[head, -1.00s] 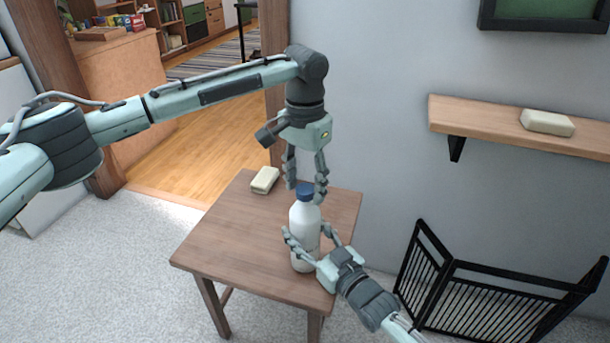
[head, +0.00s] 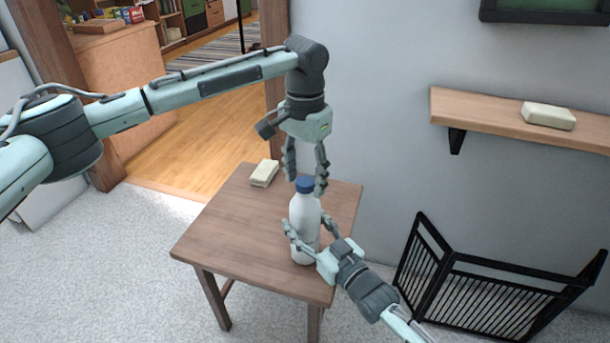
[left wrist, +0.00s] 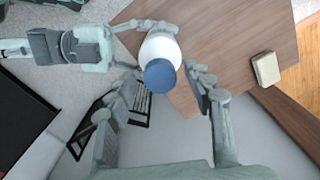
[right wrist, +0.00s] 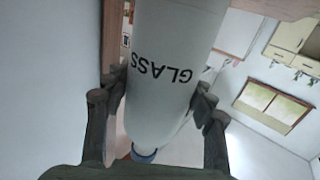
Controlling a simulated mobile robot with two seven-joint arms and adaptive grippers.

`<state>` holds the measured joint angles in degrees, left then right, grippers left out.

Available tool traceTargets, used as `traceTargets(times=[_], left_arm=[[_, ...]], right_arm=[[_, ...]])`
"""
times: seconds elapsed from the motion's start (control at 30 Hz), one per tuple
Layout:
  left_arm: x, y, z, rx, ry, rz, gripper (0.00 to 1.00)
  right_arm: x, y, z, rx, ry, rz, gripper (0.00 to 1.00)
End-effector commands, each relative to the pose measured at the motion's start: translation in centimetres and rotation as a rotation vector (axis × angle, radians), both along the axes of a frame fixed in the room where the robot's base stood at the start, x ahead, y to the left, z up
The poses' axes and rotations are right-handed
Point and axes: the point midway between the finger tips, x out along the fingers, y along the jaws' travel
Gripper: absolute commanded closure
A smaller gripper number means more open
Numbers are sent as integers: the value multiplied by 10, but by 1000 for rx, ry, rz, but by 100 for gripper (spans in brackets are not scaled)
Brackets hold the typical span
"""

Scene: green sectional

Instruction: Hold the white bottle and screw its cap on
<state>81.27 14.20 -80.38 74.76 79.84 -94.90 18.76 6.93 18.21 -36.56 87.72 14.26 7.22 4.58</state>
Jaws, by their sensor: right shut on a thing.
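The white bottle (head: 305,227) is upright over the right part of the small wooden table, with its blue cap (head: 305,184) on its top. I cannot tell whether its base touches the table. My right gripper (head: 307,230) is shut on the bottle's body; its fingers also show on both sides of the bottle (right wrist: 170,60), which bears the black word GLASS. My left gripper (head: 306,180) points down from above, open, its fingertips on either side of the cap. In the left wrist view the cap (left wrist: 160,76) lies between the fingers, with a gap on the right.
A pale soap-like block (head: 264,173) lies at the back of the table (head: 225,230). A similar block (head: 548,116) is on the wall shelf (head: 480,112). A black folding gate (head: 500,290) stands right of the table. The table's left half is clear.

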Motion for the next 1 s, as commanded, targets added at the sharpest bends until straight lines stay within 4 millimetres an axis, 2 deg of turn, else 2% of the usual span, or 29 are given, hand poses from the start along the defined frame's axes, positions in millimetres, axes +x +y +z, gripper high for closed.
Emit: traceTargets(times=[0.37, 0.47, 0.8, 1.0], left_arm=[[0, 0, 5, -1, -1, 0, 44], [0, -1, 18, -3, -2, -1, 44], [0, -1, 89, -2, -2, 0, 44], [0, 0, 114, 0, 0, 0, 44]], right_arm=[[0, 0, 0, 0, 0, 0, 100], [0, 0, 0, 0, 0, 0, 100], [0, 0, 0, 0, 0, 0, 100], [0, 0, 0, 0, 0, 0, 100]])
